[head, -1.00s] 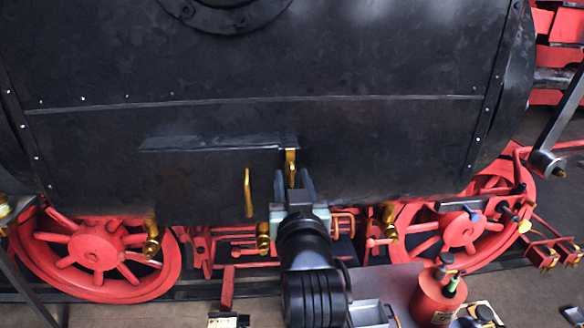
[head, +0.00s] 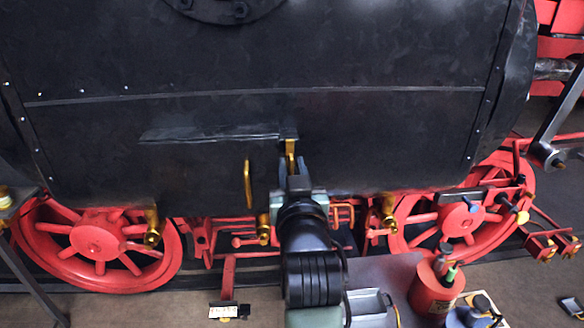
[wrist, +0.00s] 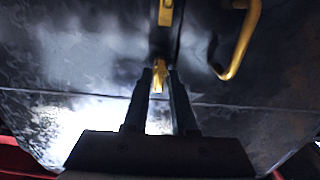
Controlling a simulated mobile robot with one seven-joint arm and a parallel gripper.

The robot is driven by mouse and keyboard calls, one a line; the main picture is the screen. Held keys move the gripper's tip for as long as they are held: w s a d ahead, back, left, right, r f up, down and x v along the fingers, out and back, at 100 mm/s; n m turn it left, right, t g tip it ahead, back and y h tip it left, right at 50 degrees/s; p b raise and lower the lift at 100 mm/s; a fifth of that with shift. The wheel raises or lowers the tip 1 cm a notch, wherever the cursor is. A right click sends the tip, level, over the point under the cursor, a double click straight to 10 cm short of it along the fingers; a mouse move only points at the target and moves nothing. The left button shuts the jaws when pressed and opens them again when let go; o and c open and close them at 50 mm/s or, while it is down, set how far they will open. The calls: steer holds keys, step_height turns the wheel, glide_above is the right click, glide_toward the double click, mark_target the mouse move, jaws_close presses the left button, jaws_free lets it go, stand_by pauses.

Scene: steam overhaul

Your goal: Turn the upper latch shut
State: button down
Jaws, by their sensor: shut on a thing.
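A small door panel (head: 205,175) sits low on the black boiler side, with a curved brass handle (head: 247,184) near its right edge. A brass latch piece (head: 290,153) stands upright at that edge, just above my gripper (head: 294,172). In the wrist view, my gripper (wrist: 160,82) has its two dark fingers close together on the end of a brass latch (wrist: 160,72). Another brass piece (wrist: 167,12) shows at the top edge there, and the handle (wrist: 245,40) is to the right. My wrist and fingers hide what lies behind them in the head view.
Red wheels (head: 97,237) and (head: 462,218) and brass fittings (head: 152,228) lie below the boiler. A red can (head: 434,292) and a grey tray (head: 368,303) stand at the lower right. A red post with a label (head: 228,280) is at lower left.

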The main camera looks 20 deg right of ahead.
steer(key=shift+n, duration=0.4)
steer(key=n+b, duration=0.2)
steer(key=n, duration=0.1)
steer(key=shift+f+n, duration=0.1)
steer(key=shift+n, duration=0.2)
steer(key=n+b, duration=0.2)
steer(key=n, duration=0.2)
steer(key=shift+a+f+n, duration=0.1)
steer(key=shift+a+n, duration=0.05)
steer(key=shift+n, duration=0.15)
steer(key=n+b, duration=0.2)
steer(key=n, duration=0.2)
steer(key=shift+n, duration=0.3)
steer(key=shift+n+b, duration=0.95)
steer(key=shift+n, duration=1.15)
steer(key=c, duration=1)
jaws_free()
steer(key=shift+o, duration=0.2)
